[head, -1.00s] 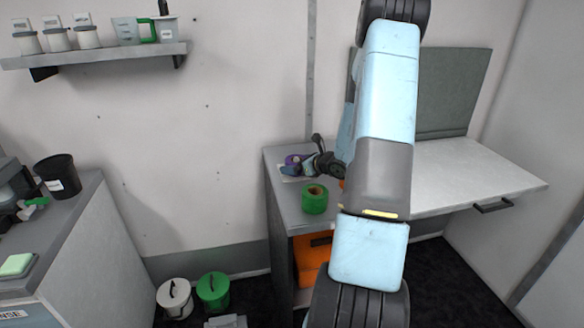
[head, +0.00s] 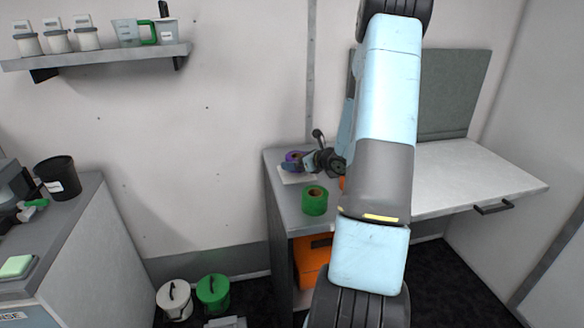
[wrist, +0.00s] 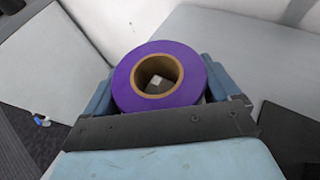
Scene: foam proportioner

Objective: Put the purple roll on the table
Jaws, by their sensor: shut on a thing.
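The purple roll (head: 293,156) is a ring with a tan core, in the head view at the back left of the grey counter, partly hidden by my gripper (head: 299,164). In the wrist view the purple roll (wrist: 160,106) sits between the two blue fingers of my gripper (wrist: 160,88), which is shut on it. The roll seems just above a white sheet (head: 294,178); I cannot tell how large the gap is. The pale table (head: 470,175) is to the right, its top bare where visible; my arm hides its left part.
A green roll (head: 315,203) stands on the grey counter (head: 285,207) in front of my gripper. An orange case (head: 312,255) is on the shelf below. A grey panel (head: 450,95) stands upright behind the table. A black handle (head: 493,206) is at its front edge.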

